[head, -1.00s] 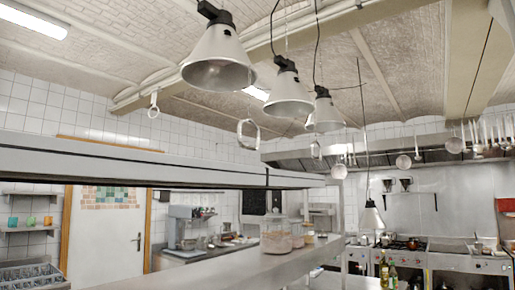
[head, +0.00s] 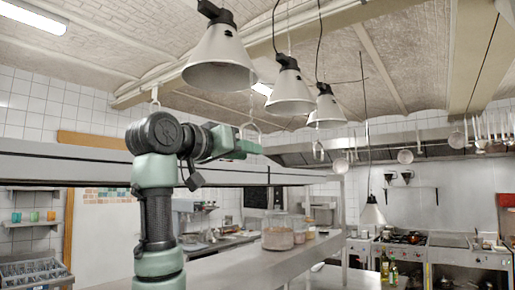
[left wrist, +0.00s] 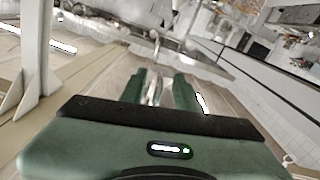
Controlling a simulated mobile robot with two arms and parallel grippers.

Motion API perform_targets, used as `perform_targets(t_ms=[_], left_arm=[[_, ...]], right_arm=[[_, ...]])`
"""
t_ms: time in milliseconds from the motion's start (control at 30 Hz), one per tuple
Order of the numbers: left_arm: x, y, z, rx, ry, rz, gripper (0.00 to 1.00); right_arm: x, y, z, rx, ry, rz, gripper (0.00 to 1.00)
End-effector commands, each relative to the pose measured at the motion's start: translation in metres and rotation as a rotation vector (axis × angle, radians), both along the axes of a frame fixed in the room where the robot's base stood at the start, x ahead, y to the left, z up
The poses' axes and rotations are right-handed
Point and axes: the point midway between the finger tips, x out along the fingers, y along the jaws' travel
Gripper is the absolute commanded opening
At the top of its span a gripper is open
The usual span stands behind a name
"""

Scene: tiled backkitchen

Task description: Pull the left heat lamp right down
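The left heat lamp (head: 219,62), a white cone with a black top, hangs high below the ceiling. Two similar lamps hang to its right, the middle one (head: 290,93) and the right one (head: 326,110). White pull rings hang below; one ring (head: 249,128) is at the fingers of my left gripper (head: 250,147). I cannot tell which lamp each ring serves. In the left wrist view, my left gripper (left wrist: 158,90) has its green fingers apart, with a pale, ring-like thing (left wrist: 153,88) between them. My right gripper is not in view.
A steel overshelf (head: 60,165) runs beneath my left arm. Glass jars (head: 278,231) stand on the counter below. Another pull ring (head: 318,149) hangs to the right of my gripper, with open air between.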

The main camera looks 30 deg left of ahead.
Motion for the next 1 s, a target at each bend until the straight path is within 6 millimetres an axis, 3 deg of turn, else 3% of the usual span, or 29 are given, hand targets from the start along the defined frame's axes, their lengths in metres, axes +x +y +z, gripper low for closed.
perform_targets(t_ms=[33, 300, 633, 767, 1000], left_arm=[[0.010, -0.001, 0.005, -0.001, 0.003, -0.001, 0.32], [0.043, -0.003, 0.003, 0.000, 0.000, 0.000, 0.32], [0.047, -0.004, 0.000, 0.001, -0.002, 0.000, 0.32], [0.047, -0.004, 0.000, 0.001, -0.002, 0.001, 0.00], [0.047, -0.003, 0.000, 0.000, -0.002, 0.001, 0.00]], right_arm=[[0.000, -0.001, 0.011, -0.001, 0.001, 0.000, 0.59], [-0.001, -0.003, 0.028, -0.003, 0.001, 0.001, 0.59], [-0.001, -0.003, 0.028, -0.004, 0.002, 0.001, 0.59], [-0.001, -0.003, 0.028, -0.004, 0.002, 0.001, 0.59], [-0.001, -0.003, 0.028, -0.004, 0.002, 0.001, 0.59]])
